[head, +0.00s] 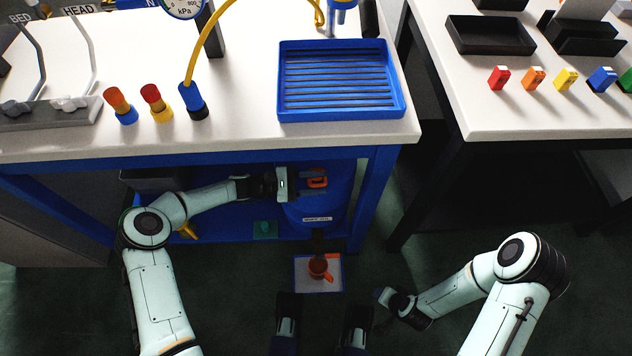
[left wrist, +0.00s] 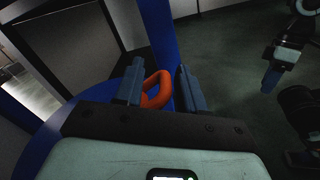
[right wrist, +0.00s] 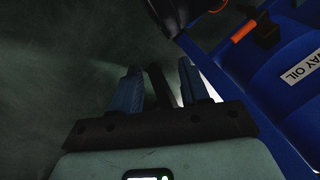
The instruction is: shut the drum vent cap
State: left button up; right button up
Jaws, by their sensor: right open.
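The blue drum (head: 333,208) lies under the bench, its label facing forward. An orange loop (head: 317,183), which looks like the vent cap's handle, sits on its top. My left gripper (head: 290,184) is beside the loop, reaching in from the left. In the left wrist view the orange loop (left wrist: 155,90) stands between the open fingers (left wrist: 158,88), close to the left one; contact is unclear. The cap's seat is hidden. My right gripper (head: 384,296) is open and empty, low in front of the bench; its fingers (right wrist: 160,90) show the drum (right wrist: 290,100) to their right.
A tray (head: 332,288) with a dark red jug (head: 318,267) is on the floor below the drum's tap (right wrist: 266,36). The bench edge and blue leg (head: 374,195) bound the drum. A blue slatted tray (head: 340,112) is on the bench. Floor at front right is clear.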

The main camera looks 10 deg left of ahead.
pick_arm(q)
jog(key=s+a+p, duration=0.1)
jog(key=s+a, duration=0.1)
jog(key=a, duration=1.1)
jog(key=shift+s, duration=0.3)
pick_arm(e)
jog(key=shift+s+a+r+g, duration=0.35)
jog(key=shift+s+r, duration=0.2)
jog(key=shift+s, duration=0.25)
pick_arm(q)
jog(key=shift+a, duration=0.1)
